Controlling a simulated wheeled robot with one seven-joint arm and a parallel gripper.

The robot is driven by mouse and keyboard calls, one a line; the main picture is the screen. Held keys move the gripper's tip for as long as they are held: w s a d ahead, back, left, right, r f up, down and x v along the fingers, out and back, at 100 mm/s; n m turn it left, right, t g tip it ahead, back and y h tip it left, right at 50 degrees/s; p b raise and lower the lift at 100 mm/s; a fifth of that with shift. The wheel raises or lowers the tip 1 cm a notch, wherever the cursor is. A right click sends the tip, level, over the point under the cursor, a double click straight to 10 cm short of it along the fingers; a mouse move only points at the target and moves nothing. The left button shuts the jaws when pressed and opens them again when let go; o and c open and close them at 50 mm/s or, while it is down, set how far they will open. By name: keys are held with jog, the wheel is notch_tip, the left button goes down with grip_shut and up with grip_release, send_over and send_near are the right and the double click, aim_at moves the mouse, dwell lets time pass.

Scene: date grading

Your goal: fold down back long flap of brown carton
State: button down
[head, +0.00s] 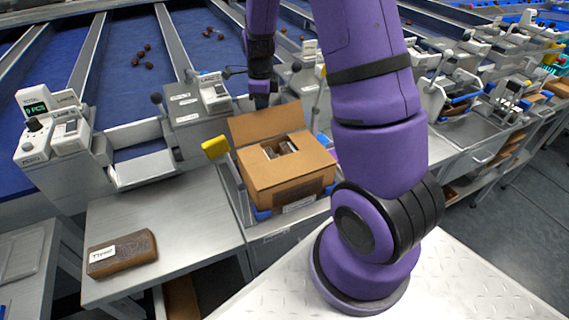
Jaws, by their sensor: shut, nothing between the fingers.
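The brown carton (290,189) sits on the bench in the middle of the head view. Its back long flap (262,124) stands up at the rear edge. The nearer flaps (292,169) lie down over the top, leaving an opening (280,149) with pale and dark contents partly showing. My gripper (262,103) is small and dark, pointing down just behind the top edge of the back flap. It is shut and holds nothing. Whether it touches the flap I cannot tell, as its tips are partly hidden.
A yellow piece (215,147) sticks up left of the carton. A brown labelled block (122,253) lies on the metal bench (185,225). Grey weighing machines (50,125) line the blue lanes behind, where several dates lie. My purple arm crosses right of the carton.

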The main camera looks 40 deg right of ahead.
send_near(279, 139)
jog(key=shift+w+a+f, duration=0.25)
jog(key=shift+a+f, duration=0.45)
jog(key=shift+a, duration=0.25)
jog(key=shift+s+a+r, duration=0.1)
jog(key=shift+s+r, duration=0.05)
jog(key=shift+s, duration=0.25)
jog(key=shift+s+a+r, duration=0.1)
jog(key=shift+s, duration=0.3)
jog(key=s, duration=0.2)
jog(key=shift+s+a, duration=0.3)
jog(key=shift+a, duration=0.1)
jog(key=shift+f, duration=0.1)
jog(key=shift+f, duration=2.6)
jog(key=shift+r, duration=0.15)
